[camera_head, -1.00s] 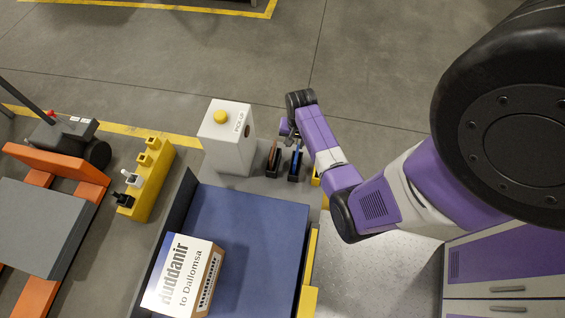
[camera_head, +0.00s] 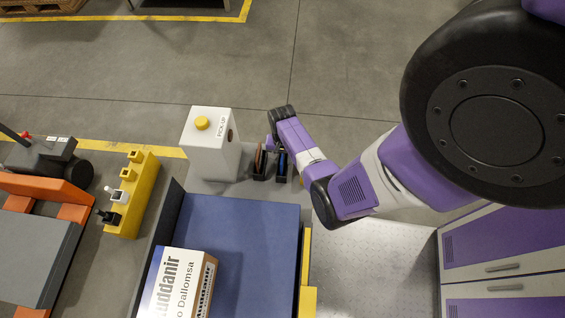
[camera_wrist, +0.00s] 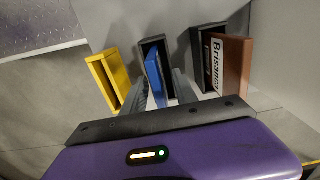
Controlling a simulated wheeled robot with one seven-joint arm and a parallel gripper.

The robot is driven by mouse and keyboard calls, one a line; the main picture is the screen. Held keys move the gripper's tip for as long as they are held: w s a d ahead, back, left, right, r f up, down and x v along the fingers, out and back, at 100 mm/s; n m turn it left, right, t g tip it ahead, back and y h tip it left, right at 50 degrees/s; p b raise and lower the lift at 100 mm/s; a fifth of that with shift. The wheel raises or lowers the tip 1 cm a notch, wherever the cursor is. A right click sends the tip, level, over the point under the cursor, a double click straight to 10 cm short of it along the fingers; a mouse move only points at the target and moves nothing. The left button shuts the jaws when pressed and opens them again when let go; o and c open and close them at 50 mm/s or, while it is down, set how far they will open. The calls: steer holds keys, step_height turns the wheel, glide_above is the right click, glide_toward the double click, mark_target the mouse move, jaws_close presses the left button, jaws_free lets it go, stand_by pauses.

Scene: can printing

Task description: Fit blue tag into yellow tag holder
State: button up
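The blue tag (camera_wrist: 154,79) stands in a dark holder (camera_wrist: 153,46) in the middle of the wrist view. In the head view the blue tag (camera_head: 282,162) shows just below my gripper (camera_head: 272,144). The two grey fingers of my gripper (camera_wrist: 158,80) are apart, one on each side of the blue tag. I cannot tell whether they touch it. The yellow tag holder (camera_wrist: 103,76) stands to the left of the blue tag in the wrist view and looks empty. In the head view my arm mostly covers it.
A brown tag (camera_wrist: 232,66) stands in another dark holder (camera_wrist: 202,50) right of the blue one. A white box with a yellow button (camera_head: 202,123) stands left of the holders. A blue surface (camera_head: 240,230) with a carton (camera_head: 176,285) lies in front; a yellow rack (camera_head: 139,180) is farther left.

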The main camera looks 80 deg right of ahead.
steer(key=shift+f, duration=0.1)
jaws_close()
stand_by(0.4)
